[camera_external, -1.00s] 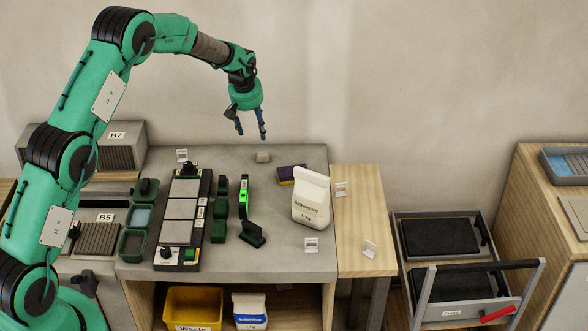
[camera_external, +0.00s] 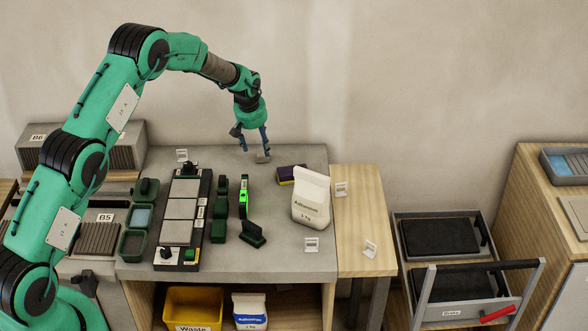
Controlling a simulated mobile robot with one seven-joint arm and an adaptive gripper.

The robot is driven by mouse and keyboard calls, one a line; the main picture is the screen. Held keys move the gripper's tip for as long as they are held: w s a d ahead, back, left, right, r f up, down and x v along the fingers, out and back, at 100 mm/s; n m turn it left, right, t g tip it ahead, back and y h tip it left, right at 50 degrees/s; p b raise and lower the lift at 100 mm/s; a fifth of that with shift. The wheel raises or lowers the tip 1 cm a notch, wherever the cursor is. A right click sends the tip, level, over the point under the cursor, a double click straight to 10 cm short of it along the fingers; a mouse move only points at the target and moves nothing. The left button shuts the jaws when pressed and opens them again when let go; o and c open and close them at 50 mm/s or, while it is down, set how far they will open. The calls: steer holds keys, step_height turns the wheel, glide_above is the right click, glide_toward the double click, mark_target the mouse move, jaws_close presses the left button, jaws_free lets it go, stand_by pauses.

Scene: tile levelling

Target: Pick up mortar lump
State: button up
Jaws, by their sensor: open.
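The mortar lump (camera_external: 263,158) is a small grey block on the grey worktop (camera_external: 290,265), near its back edge. My gripper (camera_external: 256,153) is open and points down. Its two blue-grey fingers are at the lump, with the right finger overlapping it in the picture. I cannot tell whether the fingers touch the lump or stand on both sides of it.
The wooden side surface (camera_external: 362,215) has small white label stands.

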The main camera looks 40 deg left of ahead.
mark_target(262, 153)
steer(key=shift+f, duration=0.1)
steer(key=shift+x, duration=2.5)
steer(key=shift+w+d, duration=0.1)
steer(key=shift+d, duration=0.05)
steer(key=shift+c, duration=0.2)
steer(key=c, duration=1.4)
steer(key=shift+o, duration=0.2)
step_height(262, 153, up, 10)
